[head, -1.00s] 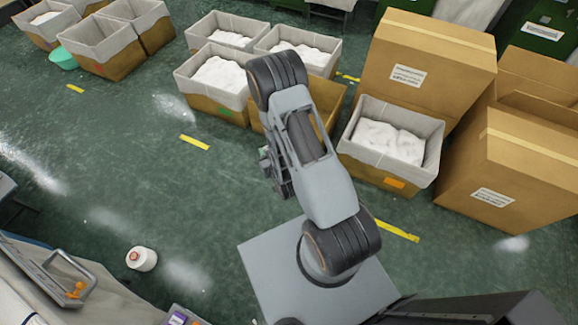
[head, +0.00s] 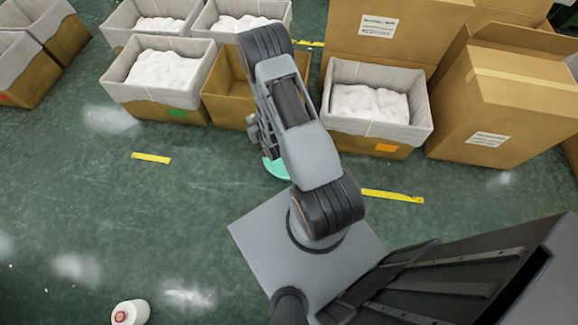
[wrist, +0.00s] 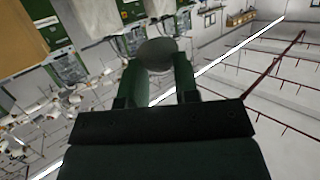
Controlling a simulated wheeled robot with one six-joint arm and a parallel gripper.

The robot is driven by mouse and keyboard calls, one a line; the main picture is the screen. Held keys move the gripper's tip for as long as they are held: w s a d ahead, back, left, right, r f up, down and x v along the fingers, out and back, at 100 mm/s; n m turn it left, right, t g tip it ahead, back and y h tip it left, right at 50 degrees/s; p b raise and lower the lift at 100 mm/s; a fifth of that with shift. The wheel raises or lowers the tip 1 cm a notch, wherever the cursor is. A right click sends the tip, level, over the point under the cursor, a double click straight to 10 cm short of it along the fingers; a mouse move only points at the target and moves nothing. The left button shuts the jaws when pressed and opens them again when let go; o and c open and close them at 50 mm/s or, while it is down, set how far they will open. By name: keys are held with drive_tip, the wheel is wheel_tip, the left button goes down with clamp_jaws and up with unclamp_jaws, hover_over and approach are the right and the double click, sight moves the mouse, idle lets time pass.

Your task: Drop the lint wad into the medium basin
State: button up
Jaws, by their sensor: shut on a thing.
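The lint wad (wrist: 157,53) is a grey rounded lump between the fingertips of my gripper (wrist: 157,68) in the wrist view. My gripper is shut on it. In the head view my arm hides the wad and the fingertips. A teal basin (head: 274,168) stands on the floor, mostly hidden behind my arm. I cannot tell its size or what is in it.
Lined cartons with white fill stand behind, one with a green label (head: 158,108) and one with an orange label (head: 386,147). Tall boxes (head: 500,100) stand at the right. A white spool (head: 130,312) is at the lower left. The left floor is mostly clear.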

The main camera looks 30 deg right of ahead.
drive_tip(key=w+d+f+b, duration=0.1)
drive_tip(key=d+f+b, duration=0.2)
drive_tip(key=f+b, duration=0.3)
drive_tip(key=w+d+f+h+b, duration=0.1)
drive_tip(key=d+f+b, duration=0.3)
drive_tip(key=f, duration=0.7)
drive_tip(key=w+d+f+m+b, duration=0.1)
drive_tip(key=d+f+b, duration=0.3)
drive_tip(key=f+b, duration=0.4)
drive_tip(key=shift+w+f+b, duration=0.35)
drive_tip(key=shift+w, duration=0.1)
drive_tip(key=shift+m+h, duration=0.4)
drive_tip(key=shift+h, duration=0.5)
drive_tip(key=d+f+b, duration=0.3)
drive_tip(key=f+b, duration=0.1)
drive_tip(key=f, duration=0.1)
drive_tip(key=d+f+b, duration=0.3)
drive_tip(key=f+b, duration=0.2)
drive_tip(key=f, duration=0.1)
drive_tip(key=d+f+b, duration=0.3)
drive_tip(key=f+b, duration=0.2)
drive_tip(key=f, duration=0.1)
drive_tip(key=shift+w+d, duration=0.2)
drive_tip(key=shift+d, duration=0.1)
wheel_tip(320, 180, down, 6)
drive_tip(key=b, duration=0.4)
drive_tip(key=shift+r, duration=0.1)
drive_tip(key=o, duration=0.9)
drive_tip(key=shift+o, duration=0.2)
